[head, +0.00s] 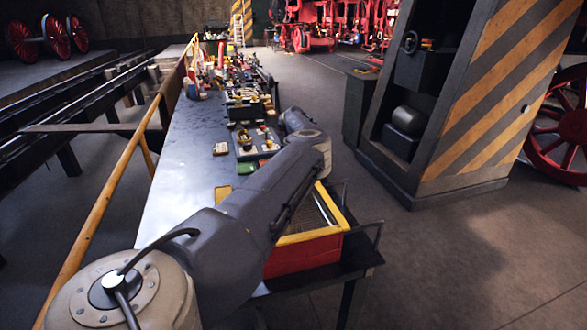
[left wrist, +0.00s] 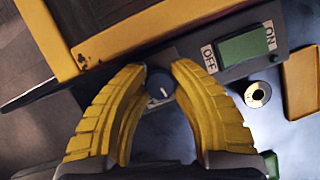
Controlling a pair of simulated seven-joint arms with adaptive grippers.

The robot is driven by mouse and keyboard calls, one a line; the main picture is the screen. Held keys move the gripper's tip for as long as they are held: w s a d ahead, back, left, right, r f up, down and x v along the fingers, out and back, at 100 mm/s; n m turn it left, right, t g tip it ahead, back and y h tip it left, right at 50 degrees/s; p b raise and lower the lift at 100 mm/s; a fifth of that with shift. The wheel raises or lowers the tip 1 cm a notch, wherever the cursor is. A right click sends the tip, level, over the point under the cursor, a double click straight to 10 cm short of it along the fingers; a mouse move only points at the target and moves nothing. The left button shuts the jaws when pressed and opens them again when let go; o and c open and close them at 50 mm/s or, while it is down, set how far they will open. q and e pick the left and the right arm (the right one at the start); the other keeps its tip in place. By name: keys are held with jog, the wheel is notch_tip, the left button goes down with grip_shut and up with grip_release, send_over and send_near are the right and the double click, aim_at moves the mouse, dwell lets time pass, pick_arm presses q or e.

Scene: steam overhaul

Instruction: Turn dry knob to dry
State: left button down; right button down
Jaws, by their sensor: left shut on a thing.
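The dark blue round knob (left wrist: 160,82) sits on the front of a grey unit, with a short white mark on its face. My left gripper (left wrist: 161,73) has its two yellow fingers on either side of the knob, shut on it at the tips. The knob's own labels are not readable. A yellow-rimmed red box with a mesh inside (head: 308,256) stands at the near end of the workbench (head: 186,150) in the head view. My left arm covers part of that box, and the gripper and knob are hidden in that view.
A green switch (left wrist: 244,47) with OFF and ON labels is right of the knob. A pale ring-shaped part (left wrist: 257,94) and a yellow tray (left wrist: 301,82) lie nearby. Tools crowd the bench's far half. A striped pillar (head: 500,95) stands to the right over open floor.

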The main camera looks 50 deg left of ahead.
pick_arm(q)
jog(key=shift+m, duration=0.3)
jog(key=c, duration=1.3)
grip_release()
jog(key=shift+r, duration=0.1)
jog(key=shift+v, duration=3.6)
jog(key=shift+w, duration=0.1)
